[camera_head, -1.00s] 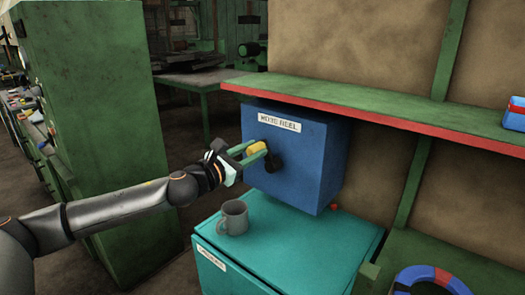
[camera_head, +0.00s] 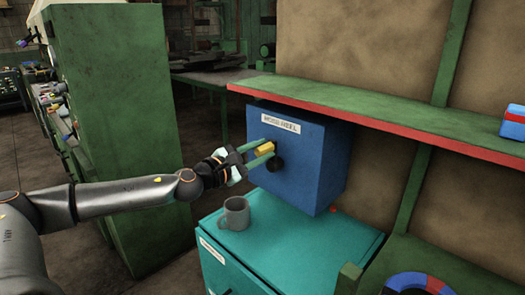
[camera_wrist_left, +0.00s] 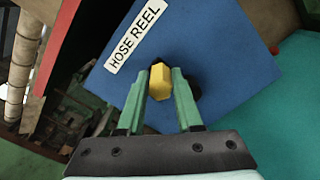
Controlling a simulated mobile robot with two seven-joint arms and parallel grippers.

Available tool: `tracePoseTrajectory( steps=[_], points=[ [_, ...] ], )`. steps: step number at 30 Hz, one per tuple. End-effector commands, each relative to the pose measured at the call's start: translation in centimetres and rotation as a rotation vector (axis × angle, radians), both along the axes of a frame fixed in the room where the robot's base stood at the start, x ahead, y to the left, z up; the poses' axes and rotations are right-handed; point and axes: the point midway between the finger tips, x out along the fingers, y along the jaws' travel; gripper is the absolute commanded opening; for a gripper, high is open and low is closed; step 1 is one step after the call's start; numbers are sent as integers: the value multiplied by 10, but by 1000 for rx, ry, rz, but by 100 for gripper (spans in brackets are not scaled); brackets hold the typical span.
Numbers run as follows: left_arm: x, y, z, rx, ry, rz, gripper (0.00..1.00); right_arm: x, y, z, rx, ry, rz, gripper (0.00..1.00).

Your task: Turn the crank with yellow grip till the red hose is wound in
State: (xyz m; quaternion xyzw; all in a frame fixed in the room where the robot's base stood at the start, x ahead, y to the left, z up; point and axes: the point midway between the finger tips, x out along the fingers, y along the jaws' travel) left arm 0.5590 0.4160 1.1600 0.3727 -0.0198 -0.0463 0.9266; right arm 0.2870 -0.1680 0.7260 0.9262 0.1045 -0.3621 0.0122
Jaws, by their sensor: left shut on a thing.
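The blue hose reel box (camera_head: 322,165), labelled HOSE REEL, hangs under the green shelf. Its crank has a yellow grip (camera_head: 265,149) and a dark hub (camera_head: 276,163) on the front face. My left gripper (camera_head: 262,150) is shut on the yellow grip, which stands up and left of the hub. In the left wrist view the yellow grip (camera_wrist_left: 159,81) is between the two green fingers, and the hub is mostly hidden behind them. A small red-orange bit (camera_head: 333,210), perhaps the hose end, shows at the box's lower right edge. My right gripper is out of view.
A grey mug (camera_head: 236,214) stands on the teal cabinet (camera_head: 300,240) below the box. The red-edged green shelf (camera_head: 400,120) runs just above the box. A tall green cabinet (camera_head: 115,140) stands behind my left arm. A red and blue ring-like object (camera_head: 425,284) lies lower right.

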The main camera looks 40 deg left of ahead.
Motion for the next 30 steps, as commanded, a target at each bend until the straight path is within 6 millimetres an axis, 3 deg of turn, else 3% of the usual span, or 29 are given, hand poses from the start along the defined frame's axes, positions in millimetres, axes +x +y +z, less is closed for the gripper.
tracePoseTrajectory(
  steps=[11,12,19,30],
  points=[
    [0,-1,0,3,0,-3,0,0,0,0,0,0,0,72],
    [0,-1,0,3,0,-3,38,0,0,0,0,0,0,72],
    [0,-1,0,3,-1,-2,64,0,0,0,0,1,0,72],
    [-2,1,-2,6,-1,0,65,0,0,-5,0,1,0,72]
  ],
)
